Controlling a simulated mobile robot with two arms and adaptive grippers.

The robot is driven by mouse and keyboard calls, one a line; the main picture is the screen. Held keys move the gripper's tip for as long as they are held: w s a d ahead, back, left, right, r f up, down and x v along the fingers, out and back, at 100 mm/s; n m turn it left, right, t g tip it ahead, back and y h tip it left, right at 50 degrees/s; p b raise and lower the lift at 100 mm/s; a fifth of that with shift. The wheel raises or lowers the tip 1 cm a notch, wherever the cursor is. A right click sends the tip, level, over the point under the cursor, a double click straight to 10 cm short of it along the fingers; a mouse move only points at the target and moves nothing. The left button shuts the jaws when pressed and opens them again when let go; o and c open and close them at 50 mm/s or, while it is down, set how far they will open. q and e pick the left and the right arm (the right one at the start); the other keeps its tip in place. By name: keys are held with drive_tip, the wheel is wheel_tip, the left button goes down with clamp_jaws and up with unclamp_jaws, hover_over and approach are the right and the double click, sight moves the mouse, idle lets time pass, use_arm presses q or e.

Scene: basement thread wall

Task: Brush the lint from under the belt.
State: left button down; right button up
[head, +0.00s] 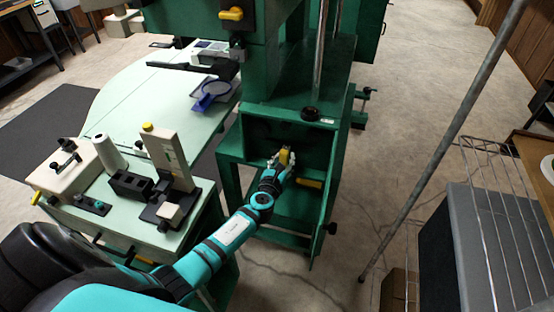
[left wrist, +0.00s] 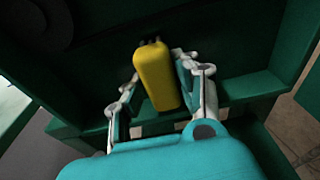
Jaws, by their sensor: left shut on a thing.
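My left gripper (head: 286,158) reaches into the open lower compartment of the green machine (head: 340,75). It is shut on a yellow brush (head: 284,156). In the left wrist view the brush (left wrist: 157,76) sits between the two fingers of the gripper (left wrist: 158,92), its yellow body pointing away from me. Small dark bits, perhaps bristles, show at its far end, close to the dark green inner wall. I cannot make out the belt or any lint in the dark compartment. My right gripper is not in view.
A yellow bar (head: 309,183) lies low in the compartment, right of my gripper. The compartment's green side walls stand close on both sides. A pale green table (head: 140,95) is at left. A wire rack (head: 490,165) and a grey pole (head: 440,145) stand at right.

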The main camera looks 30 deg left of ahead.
sight(270, 150)
use_arm(q)
drive_tip(key=shift+w+d, duration=0.2)
drive_tip(key=shift+d, duration=0.55)
drive_tip(key=shift+w+d, duration=0.15)
drive_tip(key=shift+d, duration=0.6)
drive_tip(key=shift+w+d, duration=0.2)
drive_tip(key=shift+d, duration=0.55)
drive_tip(key=shift+w+d+r, duration=0.1)
drive_tip(key=shift+w+d, duration=0.15)
drive_tip(key=shift+d, duration=0.5)
drive_tip(key=shift+w+d, duration=0.2)
drive_tip(key=shift+d, duration=0.65)
drive_tip(key=shift+s+a, duration=0.3)
drive_tip(key=shift+a, duration=0.85)
drive_tip(key=shift+s+a, duration=0.3)
drive_tip(key=shift+a, duration=0.85)
drive_tip(key=shift+s+a, duration=0.3)
drive_tip(key=shift+a, duration=0.85)
drive_tip(key=shift+s+a, duration=0.15)
drive_tip(key=shift+a, duration=0.75)
drive_tip(key=shift+s+a, duration=0.15)
drive_tip(key=shift+a, duration=0.7)
drive_tip(key=shift+s+a, duration=0.25)
drive_tip(key=shift+a, duration=0.55)
drive_tip(key=shift+s+a, duration=0.2)
drive_tip(key=shift+a, duration=0.6)
drive_tip(key=shift+d, duration=0.1)
